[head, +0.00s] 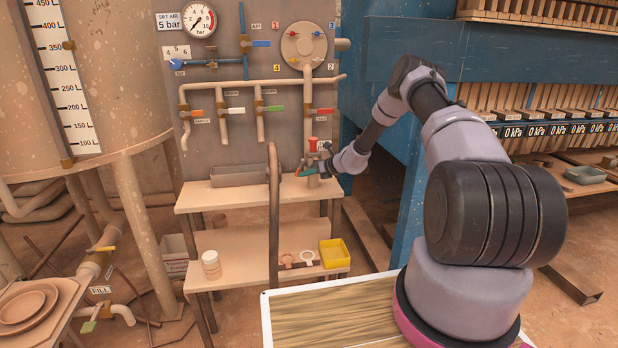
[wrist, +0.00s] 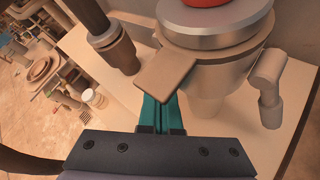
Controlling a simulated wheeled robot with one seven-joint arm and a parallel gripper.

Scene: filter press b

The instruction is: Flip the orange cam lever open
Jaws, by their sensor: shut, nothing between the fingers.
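A flat brown-orange lever (wrist: 167,76), which looks like the cam lever, juts from the collar of a pale cylindrical fitting (wrist: 208,75) in the wrist view. The fitting has a grey metal ring and a red top (wrist: 205,2). In the head view its red top (head: 312,143) shows at the right end of the bench; the lever is too small to make out there. My gripper (wrist: 162,100) has its teal fingers together and empty. The fingertips are right at the lever's near end, partly hidden by it; I cannot tell whether they touch. My gripper (head: 306,171) also shows beside the fitting in the head view.
A dark upright post (wrist: 115,45) stands left of the fitting, and a small pale elbow (wrist: 270,88) sits at its right. A grey tray (head: 238,175) lies on the bench. A curved brown pipe (head: 273,215) rises in front. A yellow bin (head: 334,253) is on the lower shelf.

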